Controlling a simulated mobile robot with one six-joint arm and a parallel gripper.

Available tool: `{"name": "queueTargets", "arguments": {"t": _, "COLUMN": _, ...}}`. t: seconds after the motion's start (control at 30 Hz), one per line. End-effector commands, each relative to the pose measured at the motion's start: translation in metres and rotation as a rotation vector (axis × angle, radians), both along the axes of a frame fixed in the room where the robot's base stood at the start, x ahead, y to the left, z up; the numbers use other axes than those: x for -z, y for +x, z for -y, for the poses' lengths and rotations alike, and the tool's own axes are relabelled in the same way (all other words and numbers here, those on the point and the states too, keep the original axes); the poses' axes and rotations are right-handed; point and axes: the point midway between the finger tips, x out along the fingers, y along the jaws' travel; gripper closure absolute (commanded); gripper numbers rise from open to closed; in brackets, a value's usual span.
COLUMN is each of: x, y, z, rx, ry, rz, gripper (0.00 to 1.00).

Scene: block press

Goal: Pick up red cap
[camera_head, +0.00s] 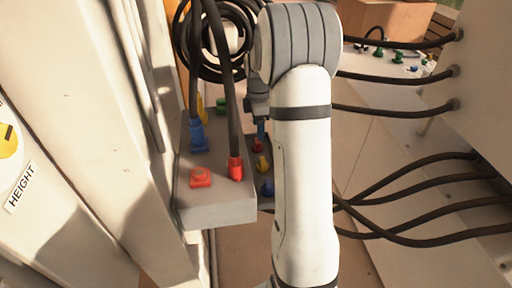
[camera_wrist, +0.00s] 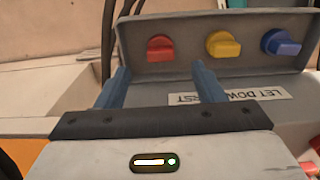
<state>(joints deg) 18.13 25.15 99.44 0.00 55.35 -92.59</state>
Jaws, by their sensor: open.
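The red cap (camera_wrist: 161,47) sits on a grey holder in the wrist view, leftmost in a row with a yellow cap (camera_wrist: 223,44) and a blue cap (camera_wrist: 282,42). My gripper (camera_wrist: 160,80) is open, with its two blue fingers apart and nothing between them. The red cap appears beyond the fingertips, between their lines and apart from them. In the head view, the small red cap (camera_head: 257,145) shows just left of my arm, close below my gripper (camera_head: 261,128), which my arm partly hides.
A grey box (camera_head: 215,212) carries a red block (camera_head: 201,178), a red plug (camera_head: 235,169) and a blue plug (camera_head: 198,137) with dark cables. More cables hang at right. A partly hidden label (camera_wrist: 225,95) lies in front of the holder.

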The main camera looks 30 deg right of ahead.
Motion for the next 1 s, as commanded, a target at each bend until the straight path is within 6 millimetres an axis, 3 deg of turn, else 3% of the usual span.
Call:
{"name": "queueTargets", "arguments": {"t": 0.5, "x": 0.066, "y": 0.001, "z": -0.002, "rx": 0.002, "ry": 0.001, "rz": -0.002, "gripper": 0.38}}
{"name": "queueTargets", "arguments": {"t": 0.77, "x": 0.069, "y": 0.001, "z": -0.001, "rx": 0.003, "ry": 0.000, "rz": -0.001, "gripper": 0.38}}
{"name": "queueTargets", "arguments": {"t": 1.0, "x": 0.069, "y": 0.001, "z": -0.001, "rx": 0.004, "ry": 0.000, "rz": -0.001, "gripper": 0.56}}
